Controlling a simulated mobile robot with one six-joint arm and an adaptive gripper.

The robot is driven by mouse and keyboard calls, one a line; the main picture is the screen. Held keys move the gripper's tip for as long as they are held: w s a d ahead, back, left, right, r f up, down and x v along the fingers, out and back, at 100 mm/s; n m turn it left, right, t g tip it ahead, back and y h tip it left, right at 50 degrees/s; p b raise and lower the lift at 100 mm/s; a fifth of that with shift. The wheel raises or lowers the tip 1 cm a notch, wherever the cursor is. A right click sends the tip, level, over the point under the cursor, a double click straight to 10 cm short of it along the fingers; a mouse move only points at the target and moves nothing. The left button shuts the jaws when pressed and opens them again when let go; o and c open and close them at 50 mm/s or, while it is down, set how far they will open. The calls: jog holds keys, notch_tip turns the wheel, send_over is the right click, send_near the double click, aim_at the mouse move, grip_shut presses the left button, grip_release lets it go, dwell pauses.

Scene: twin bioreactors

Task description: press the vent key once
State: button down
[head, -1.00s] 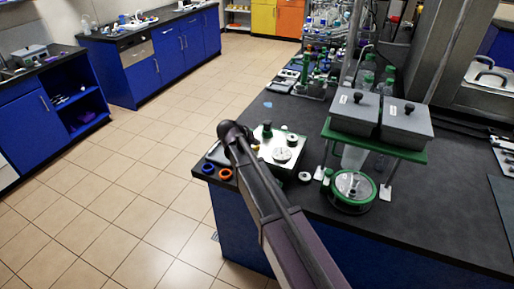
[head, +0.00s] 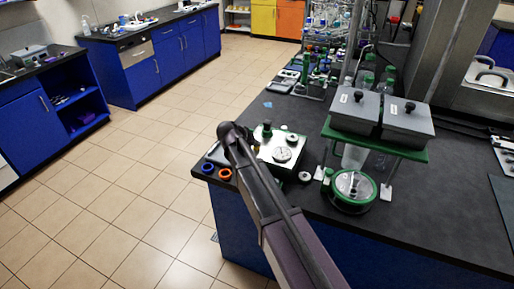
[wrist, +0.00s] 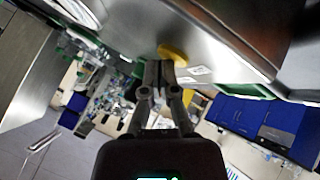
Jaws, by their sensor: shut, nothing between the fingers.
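In the wrist view my gripper (wrist: 158,68) is shut and empty, its fingertips close together. A yellow round key (wrist: 173,54) sits on a metal face just beyond the tips. I cannot tell whether the tips touch it. Small white labels (wrist: 199,70) lie beside it, too small to read, so I cannot confirm which key is the vent key. In the head view a steel-topped unit (head: 268,154) with a round dial (head: 283,155) and a green knob (head: 267,130) stands at the bench corner. My arm hides part of it and my gripper.
A green rack (head: 375,145) with two grey lidded boxes (head: 405,122) stands to the right. A round green-rimmed vessel (head: 354,188) is in front of it. Blue and orange rings (head: 224,174) lie at the bench edge. Bottles (head: 368,72) stand farther back. The floor at left is clear.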

dwell(0.5)
jog(key=shift+r+p, duration=0.8)
jog(key=shift+p, duration=0.05)
jog(key=shift+r+p, duration=2.5)
jog(key=shift+s+f, duration=0.1)
